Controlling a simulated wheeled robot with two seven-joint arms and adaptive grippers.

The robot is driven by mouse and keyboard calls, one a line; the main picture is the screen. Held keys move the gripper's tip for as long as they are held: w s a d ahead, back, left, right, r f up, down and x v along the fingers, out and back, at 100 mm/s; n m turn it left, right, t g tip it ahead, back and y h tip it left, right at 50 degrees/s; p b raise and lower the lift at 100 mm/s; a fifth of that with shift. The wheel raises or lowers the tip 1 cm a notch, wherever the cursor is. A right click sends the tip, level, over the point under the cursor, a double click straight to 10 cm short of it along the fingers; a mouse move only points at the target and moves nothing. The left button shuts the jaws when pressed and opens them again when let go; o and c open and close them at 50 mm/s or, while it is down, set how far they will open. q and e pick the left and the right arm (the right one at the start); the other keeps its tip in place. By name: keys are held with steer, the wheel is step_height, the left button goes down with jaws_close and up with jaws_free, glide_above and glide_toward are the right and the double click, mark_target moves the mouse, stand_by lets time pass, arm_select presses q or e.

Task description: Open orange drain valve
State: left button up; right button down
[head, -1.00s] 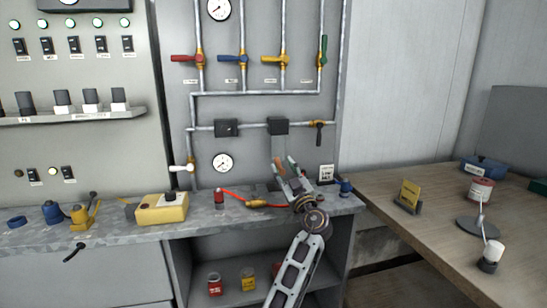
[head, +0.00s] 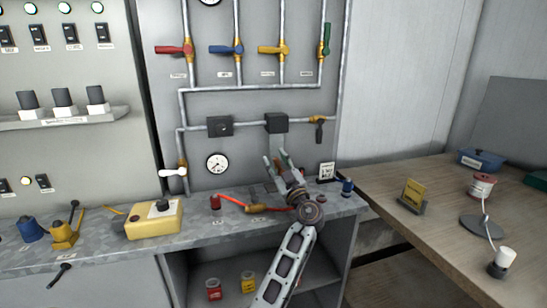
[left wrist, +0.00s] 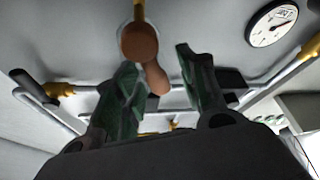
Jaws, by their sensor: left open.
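The orange drain valve handle (left wrist: 145,55) shows in the left wrist view as a rounded orange-brown grip below a yellow fitting on a pipe. It lies at the mouth of my left gripper (left wrist: 155,80), roughly between the two green-grey fingertips, nearer the left one. Whether a finger touches it I cannot tell. In the head view my left gripper (head: 275,162) is open, fingers pointing up at the panel just below a black box on the pipe. There the gripper largely hides the valve. My right gripper is not in view.
A pressure gauge (head: 217,163) and a white-handled valve (head: 173,172) are left of the gripper. A black-handled valve (head: 319,128) is to the right. On the bench below lie a red hose (head: 232,202) and a yellow control box (head: 154,219).

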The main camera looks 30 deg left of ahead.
arm_select(q)
steer(key=shift+w+a+r, duration=0.1)
steer(key=shift+a, duration=0.05)
jaws_close()
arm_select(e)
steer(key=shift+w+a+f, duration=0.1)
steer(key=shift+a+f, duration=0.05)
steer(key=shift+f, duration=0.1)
arm_select(q)
steer(key=shift+m, duration=0.4)
steer(key=shift+w+d+m+t+b, duration=0.2)
steer(key=shift+m+t+b, duration=0.35)
steer(key=shift+m+t, duration=0.05)
steer(key=shift+w+d+r+m+t+h+b, duration=0.15)
steer(key=shift+m+t+h+b, duration=0.2)
steer(key=shift+m, duration=0.45)
steer(key=shift+w+d+r+m+t+h, duration=0.15)
steer(key=shift+m+t+h, duration=0.15)
steer(key=shift+m, duration=0.3)
steer(key=shift+w+d+f+m+t+h, duration=0.15)
steer(key=shift+m+t+h, duration=0.1)
steer(key=shift+m, duration=0.35)
steer(key=shift+r+m, duration=0.1)
steer(key=shift+m, duration=0.4)
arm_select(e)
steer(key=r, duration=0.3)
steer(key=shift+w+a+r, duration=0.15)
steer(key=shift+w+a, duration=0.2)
